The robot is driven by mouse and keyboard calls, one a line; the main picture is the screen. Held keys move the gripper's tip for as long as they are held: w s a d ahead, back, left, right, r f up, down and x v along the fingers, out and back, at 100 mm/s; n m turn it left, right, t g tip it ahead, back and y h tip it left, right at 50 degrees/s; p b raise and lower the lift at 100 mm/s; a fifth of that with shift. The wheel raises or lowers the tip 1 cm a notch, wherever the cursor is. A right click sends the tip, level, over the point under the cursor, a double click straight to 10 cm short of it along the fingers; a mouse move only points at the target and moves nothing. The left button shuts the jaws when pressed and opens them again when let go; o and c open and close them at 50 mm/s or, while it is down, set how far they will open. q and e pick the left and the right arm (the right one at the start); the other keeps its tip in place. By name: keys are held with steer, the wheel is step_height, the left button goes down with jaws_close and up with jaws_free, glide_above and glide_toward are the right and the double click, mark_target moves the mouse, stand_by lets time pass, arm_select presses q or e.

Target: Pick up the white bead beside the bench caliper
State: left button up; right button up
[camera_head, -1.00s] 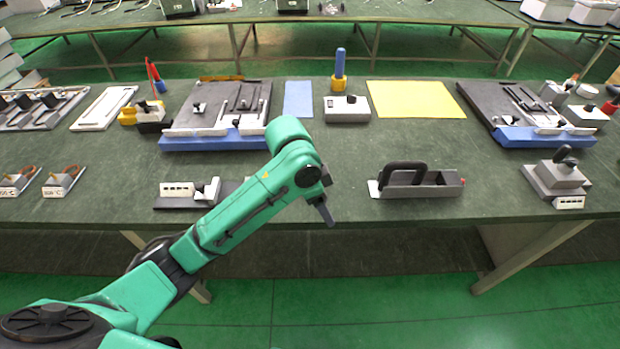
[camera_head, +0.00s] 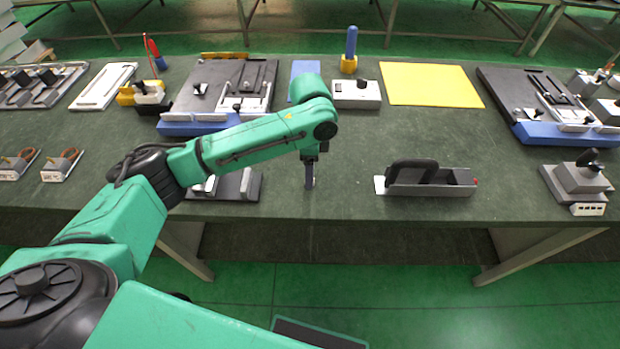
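My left arm comes in from the left, and its gripper (camera_head: 309,183) points down above the front part of the bench. Its fingers show edge-on, so I cannot tell whether they are open or shut. A low dark fixture with a grey upright block (camera_head: 246,184), possibly the bench caliper, lies left of the gripper. My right gripper is not in view.
A grey tray with a black handle (camera_head: 427,182) lies right of the gripper. A white-and-grey box (camera_head: 356,95) stands behind it, near a yellow sheet (camera_head: 430,85). A grey clamp block (camera_head: 577,180) is far right.

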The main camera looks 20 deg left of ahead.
arm_select(q)
steer(key=shift+s+f, duration=0.1)
steer(key=shift+f, duration=1.25)
jaws_close()
